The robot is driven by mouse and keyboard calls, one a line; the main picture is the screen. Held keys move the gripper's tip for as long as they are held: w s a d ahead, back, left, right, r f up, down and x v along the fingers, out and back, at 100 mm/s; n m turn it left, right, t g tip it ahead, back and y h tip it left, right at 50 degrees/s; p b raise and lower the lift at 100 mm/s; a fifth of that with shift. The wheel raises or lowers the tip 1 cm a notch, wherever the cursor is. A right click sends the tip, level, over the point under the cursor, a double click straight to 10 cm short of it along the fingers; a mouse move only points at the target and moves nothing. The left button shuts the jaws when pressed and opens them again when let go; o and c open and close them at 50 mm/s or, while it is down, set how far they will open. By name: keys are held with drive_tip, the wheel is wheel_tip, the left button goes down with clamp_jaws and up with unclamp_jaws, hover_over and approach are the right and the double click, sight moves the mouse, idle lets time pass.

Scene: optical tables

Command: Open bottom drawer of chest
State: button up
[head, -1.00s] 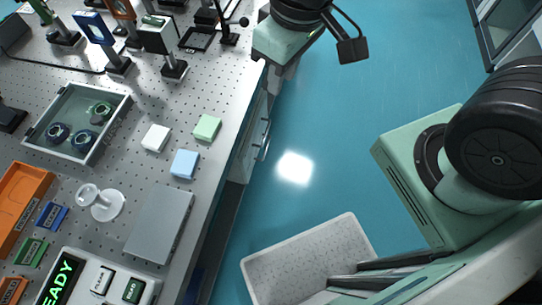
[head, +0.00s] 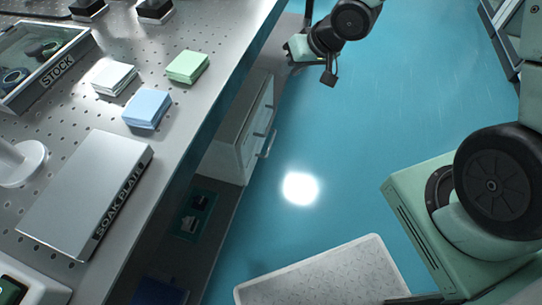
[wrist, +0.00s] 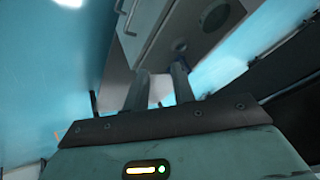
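The chest (head: 232,150) is a pale box under the table's edge in the head view, with its handled front facing the aisle. Two bar handles show, an upper one (head: 264,120) and a lower one (head: 268,145). No drawer visibly stands out. In the wrist view the chest (wrist: 185,35) is tilted beyond the fingers, with handles (wrist: 130,18) at upper left. My gripper (wrist: 160,75) has its two dark fingers apart with nothing between them, clear of the handles. In the head view my mint-coloured wrist is beyond the chest; the fingertips cannot be made out.
The perforated table (head: 190,130) overhangs the chest. On it are a soak plate (head: 85,190), coloured pads (head: 148,108) and a stock tray (head: 40,65). The blue floor (head: 350,130) beside the chest is clear.

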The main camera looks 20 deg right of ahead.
drive_tip(key=w+d+f+m+t+y+b, duration=0.1)
drive_tip(key=d+f+m+y+b, duration=0.15)
drive_tip(key=f+b, duration=0.55)
drive_tip(key=w+d+f+m+y+b, duration=0.1)
drive_tip(key=d+f+b, duration=0.25)
drive_tip(key=f, duration=0.85)
drive_tip(key=m+t+y+b, duration=0.3)
drive_tip(key=m+y+b, duration=0.2)
drive_tip(key=b, duration=1)
approach(271, 143)
drive_tip(key=b+x, duration=0.2)
drive_tip(key=x, duration=0.1)
drive_tip(key=b+x, duration=0.6)
drive_tip(key=x, duration=0.1)
drive_tip(key=shift+f, duration=0.3)
clamp_jaws()
